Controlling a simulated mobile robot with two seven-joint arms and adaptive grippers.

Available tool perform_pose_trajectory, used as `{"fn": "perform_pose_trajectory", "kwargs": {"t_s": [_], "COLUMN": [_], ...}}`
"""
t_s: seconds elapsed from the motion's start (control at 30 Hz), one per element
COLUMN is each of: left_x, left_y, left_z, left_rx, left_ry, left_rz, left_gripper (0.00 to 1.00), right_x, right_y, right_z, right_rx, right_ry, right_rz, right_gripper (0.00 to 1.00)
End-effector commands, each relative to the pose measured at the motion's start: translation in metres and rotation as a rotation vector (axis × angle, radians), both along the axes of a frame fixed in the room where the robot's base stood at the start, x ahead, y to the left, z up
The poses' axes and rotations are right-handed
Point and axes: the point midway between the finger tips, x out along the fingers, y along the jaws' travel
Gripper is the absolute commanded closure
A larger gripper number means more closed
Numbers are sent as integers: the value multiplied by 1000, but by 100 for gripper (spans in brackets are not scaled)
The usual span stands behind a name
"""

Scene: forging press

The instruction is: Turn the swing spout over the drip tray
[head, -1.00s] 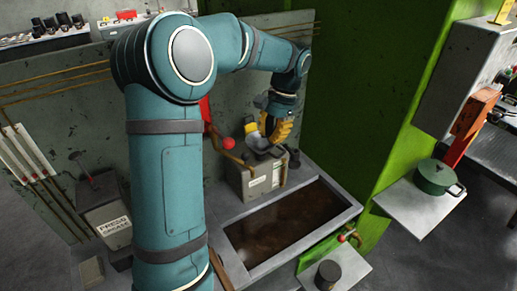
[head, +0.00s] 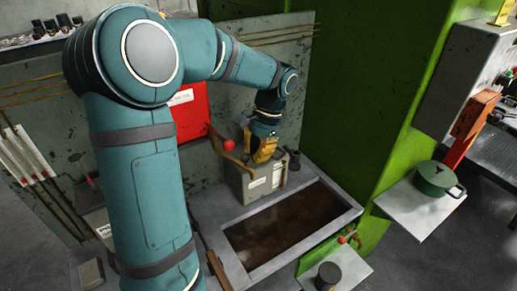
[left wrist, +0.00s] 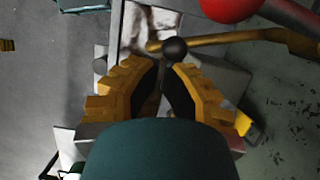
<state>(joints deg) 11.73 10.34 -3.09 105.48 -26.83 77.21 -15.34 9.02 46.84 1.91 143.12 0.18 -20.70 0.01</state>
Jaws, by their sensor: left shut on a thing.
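The drip tray (head: 285,228) is a sunken brown basin with a grey rim, in front of a labelled grey box (head: 250,184). What looks like the swing spout, a bent brass pipe (head: 236,156), lies by the box and left of my gripper. In the left wrist view the pipe (left wrist: 235,40) runs right from a dark ball knob (left wrist: 174,48). My left gripper (head: 263,156) is over the box; its yellow fingers (left wrist: 164,82) are closed on a thin stem just below that knob. The exact contact is partly hidden. My right gripper is out of view.
A red ball (head: 228,145) on a lever stands close left of my gripper. A dark cylinder (head: 328,275) sits on a small shelf at front right. A green pot (head: 437,178) stands on another shelf. The green press column rises right of the tray.

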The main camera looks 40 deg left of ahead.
Motion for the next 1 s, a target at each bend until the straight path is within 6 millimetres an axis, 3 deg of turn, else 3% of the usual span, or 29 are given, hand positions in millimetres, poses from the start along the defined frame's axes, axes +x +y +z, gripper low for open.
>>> {"fn": "perform_pose_trajectory", "kwargs": {"t_s": [0.2, 0.37, 0.77, 1.0], "left_x": [-29, -37, -36, -21], "left_y": [-4, -4, -5, -14], "left_z": [1, 0, 1, 9], "left_rx": [1, 0, 0, -1], "left_ry": [0, 1, 1, 2], "left_rz": [-214, -285, -288, -288], "left_gripper": [100, 100, 100, 100], "right_x": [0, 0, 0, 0], "right_y": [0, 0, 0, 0], "right_z": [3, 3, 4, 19], "right_rx": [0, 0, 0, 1], "right_ry": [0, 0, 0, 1], "right_rz": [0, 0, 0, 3], "right_gripper": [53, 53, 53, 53]}}
